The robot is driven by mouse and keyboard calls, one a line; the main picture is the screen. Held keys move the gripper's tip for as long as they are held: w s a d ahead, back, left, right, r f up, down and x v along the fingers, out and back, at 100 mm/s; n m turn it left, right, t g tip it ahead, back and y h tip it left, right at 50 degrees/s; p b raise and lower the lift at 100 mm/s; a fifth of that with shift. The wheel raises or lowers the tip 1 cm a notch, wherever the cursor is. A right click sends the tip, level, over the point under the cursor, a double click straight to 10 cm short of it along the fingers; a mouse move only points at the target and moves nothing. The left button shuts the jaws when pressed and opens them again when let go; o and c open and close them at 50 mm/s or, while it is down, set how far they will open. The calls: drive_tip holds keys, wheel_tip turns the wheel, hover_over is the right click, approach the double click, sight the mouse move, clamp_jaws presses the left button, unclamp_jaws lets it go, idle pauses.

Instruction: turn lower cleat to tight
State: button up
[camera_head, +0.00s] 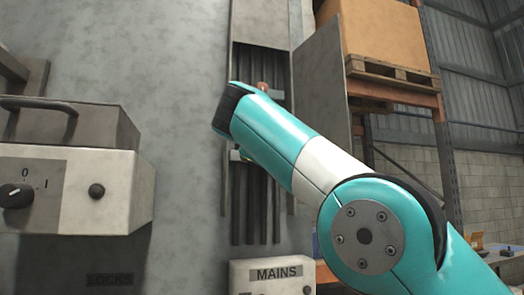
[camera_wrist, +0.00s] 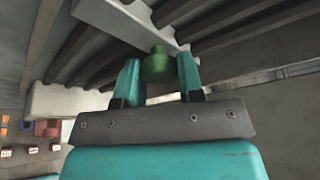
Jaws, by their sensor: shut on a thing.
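A green knob (camera_wrist: 157,65) sits on a pale bar (camera_wrist: 120,18) across dark ribbed cables in the wrist view; I take it as the lower cleat. My gripper (camera_wrist: 158,74) has its two teal fingers on either side of this knob and is shut on it. In the head view, the end of the pale lower bar (camera_head: 235,155) shows left of my arm, with a bit of green (camera_head: 246,154) beside it. My arm hides the fingers there. An orange-brown knob (camera_head: 263,87) on a higher bar shows above my arm. I cannot read the cleat's turn setting.
The tall open channel (camera_head: 240,215) holds the vertical cables, with an open door panel (camera_head: 320,80) at its right. A MAINS box (camera_head: 272,277) stands below. A control box (camera_head: 70,190) with a dial juts out at left. Shelving with a carton (camera_head: 380,35) is behind.

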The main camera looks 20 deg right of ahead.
drive_tip(key=shift+d+m+g+y, duration=0.1)
drive_tip(key=shift+m+g+y, duration=0.3)
drive_tip(key=shift+m, duration=0.8)
drive_tip(key=shift+y, duration=0.3)
drive_tip(key=o, duration=0.9)
drive_tip(key=shift+p+v, duration=0.75)
drive_tip(key=shift+v, duration=7.95)
drive_tip(key=shift+f, duration=0.15)
